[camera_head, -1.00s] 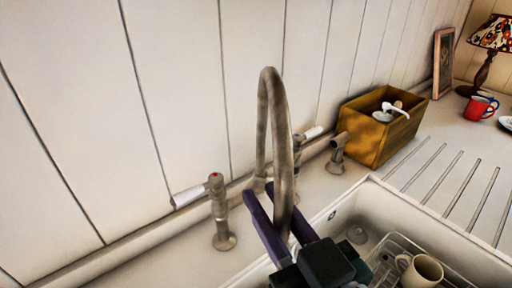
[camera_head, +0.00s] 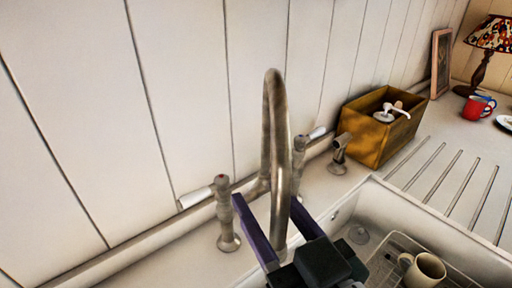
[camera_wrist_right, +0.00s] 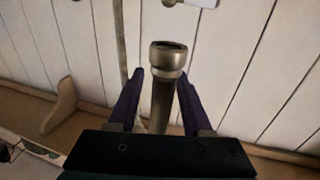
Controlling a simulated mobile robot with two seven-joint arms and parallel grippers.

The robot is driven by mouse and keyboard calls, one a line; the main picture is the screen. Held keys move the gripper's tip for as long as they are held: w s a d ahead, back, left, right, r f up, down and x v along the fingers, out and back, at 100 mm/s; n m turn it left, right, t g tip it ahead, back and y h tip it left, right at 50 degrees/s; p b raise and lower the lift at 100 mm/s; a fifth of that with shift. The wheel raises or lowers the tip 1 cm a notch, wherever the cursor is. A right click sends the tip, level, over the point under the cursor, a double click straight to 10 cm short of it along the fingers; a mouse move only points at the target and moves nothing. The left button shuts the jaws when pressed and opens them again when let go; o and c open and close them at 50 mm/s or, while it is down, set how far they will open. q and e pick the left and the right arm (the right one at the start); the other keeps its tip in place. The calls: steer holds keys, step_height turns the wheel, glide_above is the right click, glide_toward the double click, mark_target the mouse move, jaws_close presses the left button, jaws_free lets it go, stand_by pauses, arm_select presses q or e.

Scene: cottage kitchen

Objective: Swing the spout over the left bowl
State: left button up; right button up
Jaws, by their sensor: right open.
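The faucet spout (camera_head: 275,110) is a tall, worn metal arch rising behind the sink edge. My right gripper (camera_head: 266,198) has dark purple fingers, open, one on each side of the spout. In the right wrist view the spout's round open end (camera_wrist_right: 168,52) stands between the two fingers (camera_wrist_right: 160,76), with a gap visible on both sides. The left bowl cannot be made out; my right gripper covers the lower middle. My left gripper is not in view.
A tap (camera_head: 226,212) stands left of the spout and another (camera_head: 298,160) close to its right. A nozzle (camera_head: 340,153) and a yellow-brown box (camera_head: 378,142) stand farther right. A sink basin (camera_head: 375,210) holds a rack and a cream mug (camera_head: 424,270).

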steer(key=b+v, duration=0.1)
steer(key=v, duration=0.8)
steer(key=shift+s+d, duration=0.1)
steer(key=shift+s, duration=0.2)
steer(key=shift+s+d, duration=0.1)
steer(key=shift+s, duration=0.1)
